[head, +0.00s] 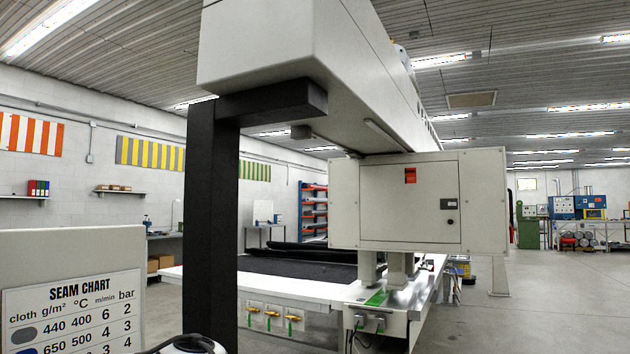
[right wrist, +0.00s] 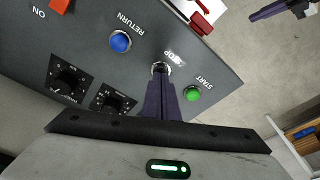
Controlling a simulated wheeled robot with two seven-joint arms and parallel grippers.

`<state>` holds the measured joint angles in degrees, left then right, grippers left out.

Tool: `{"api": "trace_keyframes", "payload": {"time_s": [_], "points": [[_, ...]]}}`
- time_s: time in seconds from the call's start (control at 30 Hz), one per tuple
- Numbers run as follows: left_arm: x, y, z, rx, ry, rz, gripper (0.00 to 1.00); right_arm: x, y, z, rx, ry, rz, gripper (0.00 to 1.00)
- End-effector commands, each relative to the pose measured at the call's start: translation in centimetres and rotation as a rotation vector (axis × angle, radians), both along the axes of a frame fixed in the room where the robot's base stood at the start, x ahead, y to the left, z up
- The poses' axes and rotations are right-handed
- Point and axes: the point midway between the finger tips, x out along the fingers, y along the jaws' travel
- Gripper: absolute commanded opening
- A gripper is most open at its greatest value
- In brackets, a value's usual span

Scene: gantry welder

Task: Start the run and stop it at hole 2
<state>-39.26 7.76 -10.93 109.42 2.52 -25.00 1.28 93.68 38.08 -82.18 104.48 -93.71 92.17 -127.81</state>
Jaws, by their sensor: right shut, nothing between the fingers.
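In the right wrist view a dark control panel (right wrist: 90,30) carries a green START button (right wrist: 192,93), a blue RETURN button (right wrist: 120,41) and a STOP button (right wrist: 161,66) with a pale ring. My right gripper (right wrist: 162,72) is shut and empty. Its fingertips are over the STOP button and hide most of it; I cannot tell whether they touch it. A dark purple part at the top right looks like my left gripper (right wrist: 282,9); its jaws are unclear. In the head view the gantry welder (head: 290,60) spans the long white table (head: 310,288). No hole numbers are readable.
The panel also has two black dials (right wrist: 68,78) and a red switch (right wrist: 60,5) marked ON. A red part (right wrist: 202,22) sits at its edge. In the head view a seam chart (head: 75,312) stands at the left. Open floor (head: 530,310) lies at the right.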

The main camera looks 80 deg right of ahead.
Motion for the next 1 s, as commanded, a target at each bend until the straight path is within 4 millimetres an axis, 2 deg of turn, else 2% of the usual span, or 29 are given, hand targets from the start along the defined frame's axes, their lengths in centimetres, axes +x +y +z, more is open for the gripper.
{"api": "trace_keyframes", "payload": {"time_s": [0.1,0.53,1.0], "points": [[0.0,0.0,1.0,0.000,0.000,0.000,0.00,0.0,0.1,1.7,0.001,-0.002,0.000,0.00],[-0.1,0.0,3.4,0.000,0.002,0.001,0.00,0.0,0.1,5.9,0.002,-0.002,0.001,0.00],[-0.1,0.0,3.4,0.000,0.002,0.001,0.00,0.0,0.0,6.1,0.001,-0.002,0.000,0.00]]}}
